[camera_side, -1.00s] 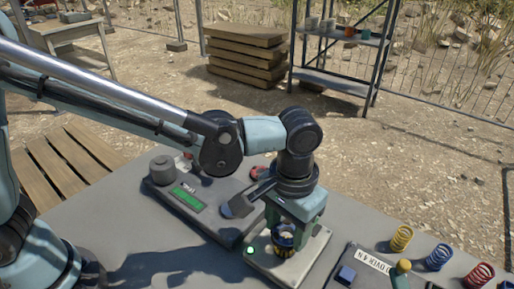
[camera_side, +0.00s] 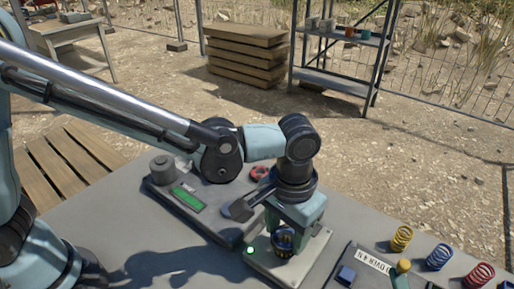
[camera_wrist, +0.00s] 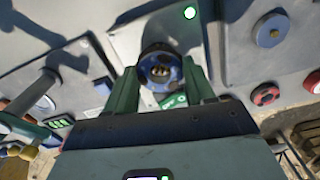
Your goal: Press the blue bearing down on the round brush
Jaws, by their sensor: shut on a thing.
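The blue bearing (camera_wrist: 174,75) is a ring between the two green fingers of my gripper (camera_wrist: 160,78) in the wrist view. The fingers are shut on its sides. In the side view my gripper (camera_side: 287,240) points down over a pale plate (camera_side: 312,252), with the blue bearing (camera_side: 284,243) low between the fingers. Tan bits, seemingly the round brush (camera_wrist: 160,70), show inside the ring's opening. The rest of the brush is hidden by the ring and fingers. I cannot tell how far down on the brush the bearing sits.
A green light (camera_side: 250,250) glows on the plate's left corner. A yellow spring (camera_side: 401,238), blue spring (camera_side: 439,257) and red spring (camera_side: 481,275) stand at right.

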